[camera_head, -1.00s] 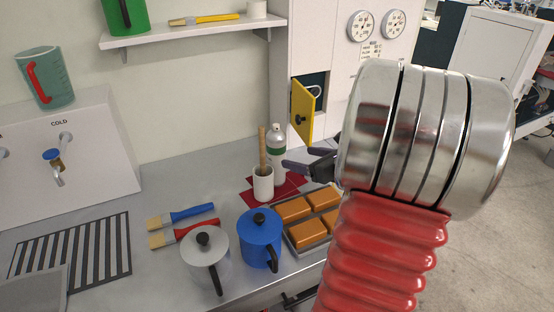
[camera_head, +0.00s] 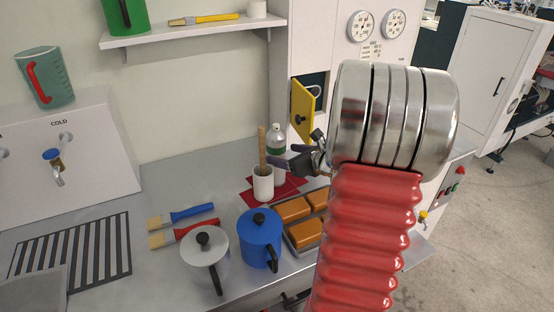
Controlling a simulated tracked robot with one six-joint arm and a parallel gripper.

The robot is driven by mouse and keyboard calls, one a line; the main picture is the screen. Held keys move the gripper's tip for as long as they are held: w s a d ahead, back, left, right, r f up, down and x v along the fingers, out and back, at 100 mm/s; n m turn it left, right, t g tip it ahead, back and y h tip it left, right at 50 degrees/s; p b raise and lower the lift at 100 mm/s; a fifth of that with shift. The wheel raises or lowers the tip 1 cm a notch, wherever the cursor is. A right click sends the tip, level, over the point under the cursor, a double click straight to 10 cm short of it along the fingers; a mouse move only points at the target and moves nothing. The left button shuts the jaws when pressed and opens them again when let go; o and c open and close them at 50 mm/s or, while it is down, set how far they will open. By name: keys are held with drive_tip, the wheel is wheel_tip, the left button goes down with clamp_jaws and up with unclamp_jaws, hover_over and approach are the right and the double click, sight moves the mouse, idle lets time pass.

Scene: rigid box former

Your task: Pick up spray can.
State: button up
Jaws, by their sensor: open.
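The spray can (camera_head: 276,136) is silver with a green band and a rounded top. It stands upright at the back of the counter on a red mat (camera_head: 293,184). A white cup (camera_head: 263,188) holding a wooden handle stands in front of it and hides part of its left side. My gripper (camera_head: 276,164) reaches in from the right, its dark fingers in front of the can's lower part. It is open. The picture does not show clearly whether the fingers touch the can or the cup.
A tray of orange-brown blocks (camera_head: 306,234), a blue pot (camera_head: 260,240) and a grey pot (camera_head: 207,262) stand nearer the front. A yellow door (camera_head: 302,109) hangs open behind the can. Two brushes (camera_head: 186,214) lie at left.

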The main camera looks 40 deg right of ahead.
drive_tip(key=x, duration=0.5)
drive_tip(key=shift+a+r, duration=0.15)
drive_tip(key=shift+a, duration=0.1)
drive_tip(key=shift+c, duration=0.3)
drive_tip(key=c, duration=1.4)
